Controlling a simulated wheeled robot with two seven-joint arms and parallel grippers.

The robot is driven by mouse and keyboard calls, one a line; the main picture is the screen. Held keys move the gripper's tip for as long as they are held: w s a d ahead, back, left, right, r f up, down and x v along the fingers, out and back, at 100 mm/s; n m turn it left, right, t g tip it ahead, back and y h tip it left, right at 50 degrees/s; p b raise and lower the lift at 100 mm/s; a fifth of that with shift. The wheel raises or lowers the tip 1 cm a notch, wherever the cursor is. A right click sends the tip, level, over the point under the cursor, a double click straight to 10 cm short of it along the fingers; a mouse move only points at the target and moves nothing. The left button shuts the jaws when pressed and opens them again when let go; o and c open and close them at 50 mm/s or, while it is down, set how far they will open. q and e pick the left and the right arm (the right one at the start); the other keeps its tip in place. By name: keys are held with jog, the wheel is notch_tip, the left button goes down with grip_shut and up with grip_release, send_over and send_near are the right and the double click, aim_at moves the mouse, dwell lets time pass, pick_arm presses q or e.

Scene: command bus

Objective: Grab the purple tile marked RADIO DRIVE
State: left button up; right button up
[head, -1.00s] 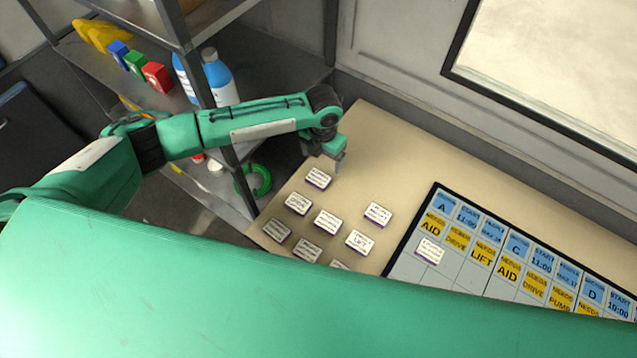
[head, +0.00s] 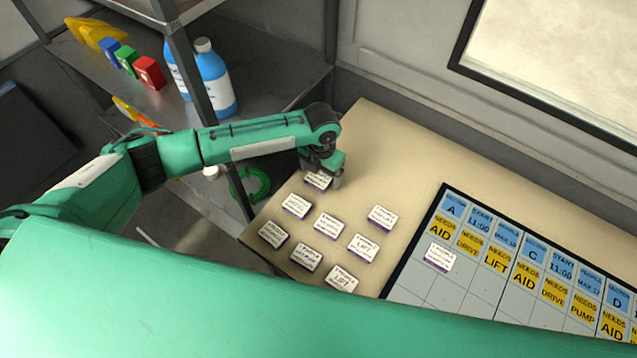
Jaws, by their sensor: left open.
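Several white-topped tiles with purple edges lie on the beige table. Their small print is too blurred for me to tell which one reads RADIO DRIVE. My left gripper (head: 322,176) is open at the farthest tile (head: 318,181), with its fingers around or just above it; I cannot tell if they touch. Other tiles lie nearer, among them a tile (head: 296,206), a tile (head: 329,226) and a tile (head: 382,216). One more tile (head: 439,257) lies on the board (head: 424,290). My right gripper is not in view.
The board at the right carries blue and yellow labels. A metal shelf (head: 285,90) at the left holds blue-and-white bottles (head: 213,78), coloured blocks and a green ring (head: 250,185). The table behind the tiles is clear. My green arm link covers the bottom.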

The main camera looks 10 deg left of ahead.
pick_arm(q)
jog(key=shift+r, duration=0.1)
jog(key=c, duration=1.1)
jog(key=shift+r, duration=0.1)
